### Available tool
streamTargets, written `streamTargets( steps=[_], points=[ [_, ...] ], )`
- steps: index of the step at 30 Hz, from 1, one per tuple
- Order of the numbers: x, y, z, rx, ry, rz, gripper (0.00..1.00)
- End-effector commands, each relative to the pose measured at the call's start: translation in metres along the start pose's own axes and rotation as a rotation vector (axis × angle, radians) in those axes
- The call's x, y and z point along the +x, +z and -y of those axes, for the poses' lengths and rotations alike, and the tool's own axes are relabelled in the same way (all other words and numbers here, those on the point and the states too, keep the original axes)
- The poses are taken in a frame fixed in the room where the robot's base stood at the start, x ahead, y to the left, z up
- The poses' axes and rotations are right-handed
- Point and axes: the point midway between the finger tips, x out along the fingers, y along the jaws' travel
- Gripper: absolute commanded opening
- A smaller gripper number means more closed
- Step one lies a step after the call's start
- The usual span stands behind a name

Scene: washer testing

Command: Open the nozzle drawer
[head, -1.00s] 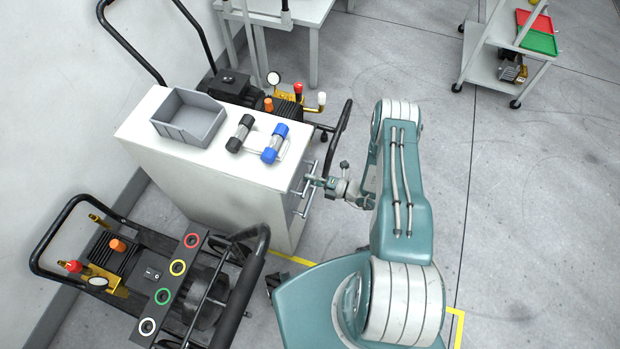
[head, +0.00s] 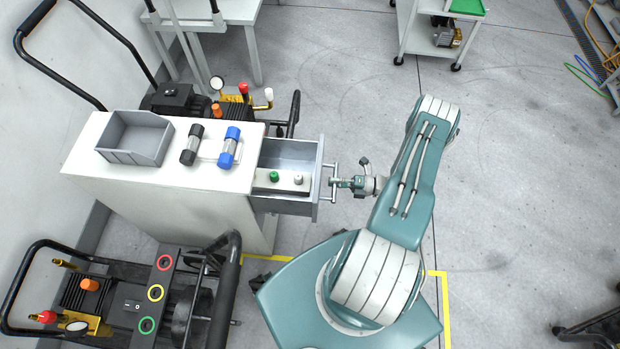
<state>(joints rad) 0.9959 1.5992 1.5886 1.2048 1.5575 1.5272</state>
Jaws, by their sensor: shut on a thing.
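The nozzle drawer (head: 308,193) is a grey drawer pulled well out of the right side of the white cabinet (head: 195,208). A green nozzle (head: 274,176) and a whitish nozzle (head: 298,180) show inside it. My gripper (head: 337,182) is at the drawer's front, shut on the bar handle (head: 332,184). The fingertips are small in the view, and their exact hold is hard to see.
A grey open bin (head: 135,138), a black-ended cylinder (head: 192,144) and a blue-ended cylinder (head: 229,147) are on the cabinet top. Pressure washers stand in front (head: 120,300) and behind (head: 180,100). A cart (head: 440,45) stands at the back.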

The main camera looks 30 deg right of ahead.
Motion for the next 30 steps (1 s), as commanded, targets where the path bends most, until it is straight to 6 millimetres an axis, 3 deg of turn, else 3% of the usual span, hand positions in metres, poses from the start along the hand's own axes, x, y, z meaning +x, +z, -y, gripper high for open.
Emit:
streamTargets(
  steps=[6, 15, 21, 30],
  points=[
    [-0.058, -0.001, 0.004, 0.002, -0.009, 0.004, 0.00],
    [-0.111, -0.002, 0.004, 0.002, -0.010, 0.000, 0.00],
    [-0.126, -0.002, 0.004, 0.004, -0.008, -0.002, 0.00],
    [-0.129, -0.002, 0.004, 0.004, -0.007, -0.003, 0.00]
  ],
)
